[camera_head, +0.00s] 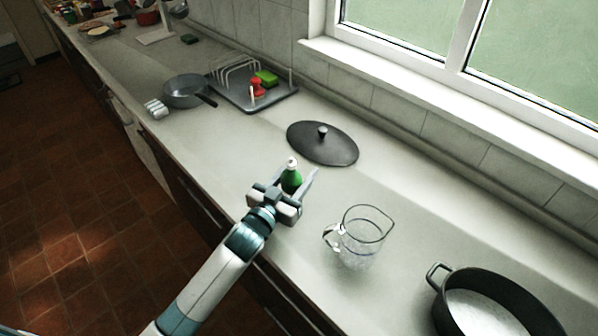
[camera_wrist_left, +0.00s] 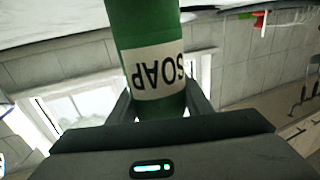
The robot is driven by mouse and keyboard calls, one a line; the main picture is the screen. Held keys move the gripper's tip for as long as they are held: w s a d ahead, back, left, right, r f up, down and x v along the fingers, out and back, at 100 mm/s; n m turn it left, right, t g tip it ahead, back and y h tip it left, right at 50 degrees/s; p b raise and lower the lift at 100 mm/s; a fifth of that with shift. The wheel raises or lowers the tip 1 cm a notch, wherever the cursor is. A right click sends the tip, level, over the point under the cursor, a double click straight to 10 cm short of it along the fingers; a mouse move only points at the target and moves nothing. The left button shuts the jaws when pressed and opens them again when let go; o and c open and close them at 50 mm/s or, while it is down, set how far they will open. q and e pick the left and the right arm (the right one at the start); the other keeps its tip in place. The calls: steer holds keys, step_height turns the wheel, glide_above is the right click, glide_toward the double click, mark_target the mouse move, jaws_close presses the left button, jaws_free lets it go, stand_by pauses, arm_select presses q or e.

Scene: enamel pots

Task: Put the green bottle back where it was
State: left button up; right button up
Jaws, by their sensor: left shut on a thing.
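The green bottle (camera_head: 291,180) has a white cap and stands upright in the head view, near the middle of the counter. In the left wrist view the bottle (camera_wrist_left: 146,30) shows upside down, with a white label reading SOAP. My left gripper (camera_head: 302,180) is shut on the bottle, with a finger on each side of it. The gripper's fingers also show in the left wrist view (camera_wrist_left: 160,105), at the sides of the bottle. The bottle's base is hidden behind the gripper in the head view, so I cannot tell whether it touches the counter. My right gripper is not in view.
A black lid (camera_head: 322,145) lies behind the bottle. A glass measuring jug (camera_head: 362,240) stands to the right, and a black pot (camera_head: 447,290) beyond it. A grey pan (camera_head: 185,91) and a drying tray (camera_head: 277,97) with a rack are farther left. Bare counter lies between pan and bottle.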

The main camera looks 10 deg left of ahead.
mark_target(287, 189)
arm_select(q)
steer(key=shift+f, duration=0.1)
steer(key=o, duration=1.3)
steer(key=shift+c, duration=0.2)
steer(key=shift+r, duration=0.2)
steer(key=shift+s+a+f, duration=0.1)
steer(key=shift+s+f, duration=0.05)
steer(key=shift+s, duration=0.15)
steer(key=b+v, duration=0.2)
steer(key=v, duration=0.8)
steer(key=shift+b, duration=0.4)
steer(key=shift+s+a, duration=0.2)
steer(key=shift+s, duration=0.45)
